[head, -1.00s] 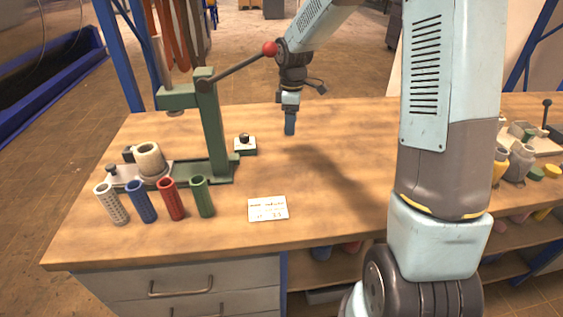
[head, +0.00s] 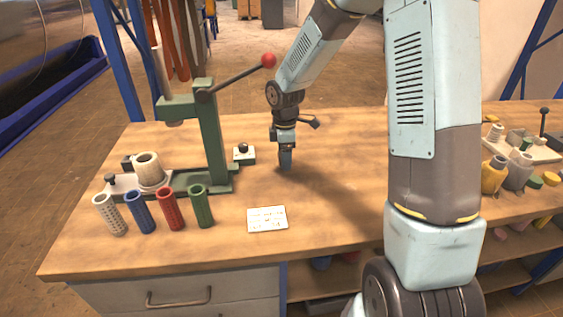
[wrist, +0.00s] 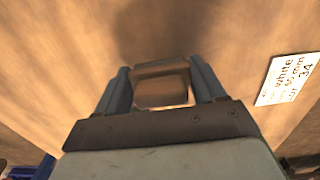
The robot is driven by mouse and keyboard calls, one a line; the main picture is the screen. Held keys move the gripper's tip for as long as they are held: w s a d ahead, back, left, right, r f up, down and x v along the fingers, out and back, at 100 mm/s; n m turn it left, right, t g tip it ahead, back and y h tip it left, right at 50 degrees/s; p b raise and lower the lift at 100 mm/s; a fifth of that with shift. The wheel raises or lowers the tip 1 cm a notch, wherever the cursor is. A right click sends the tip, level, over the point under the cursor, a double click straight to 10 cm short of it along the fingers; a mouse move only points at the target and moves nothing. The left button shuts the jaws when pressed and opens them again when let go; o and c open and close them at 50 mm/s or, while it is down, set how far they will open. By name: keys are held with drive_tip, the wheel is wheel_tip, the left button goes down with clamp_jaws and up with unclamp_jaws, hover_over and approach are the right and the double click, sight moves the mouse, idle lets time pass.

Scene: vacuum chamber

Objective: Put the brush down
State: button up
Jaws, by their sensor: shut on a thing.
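My gripper (head: 285,164) points straight down over the middle of the workbench (head: 330,215), low near its top. In the wrist view the two blue-grey fingers (wrist: 160,68) stand on either side of a brown block-like thing with a darker edge, which I take to be the brush (wrist: 162,90). The gripper is shut on it. In the head view the fingers hide the brush, and I cannot tell whether it touches the bench top.
A green lever press (head: 208,140) with a red-knobbed handle stands left of my gripper. Several coloured tubes (head: 170,208) stand at the front left. A white label card (head: 267,219) lies in front. Jars (head: 495,175) stand far right. The bench around my gripper is bare.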

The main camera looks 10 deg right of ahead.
drive_tip(key=shift+f, duration=1.25)
drive_tip(key=o, duration=1.2)
drive_tip(key=shift+f, duration=0.1)
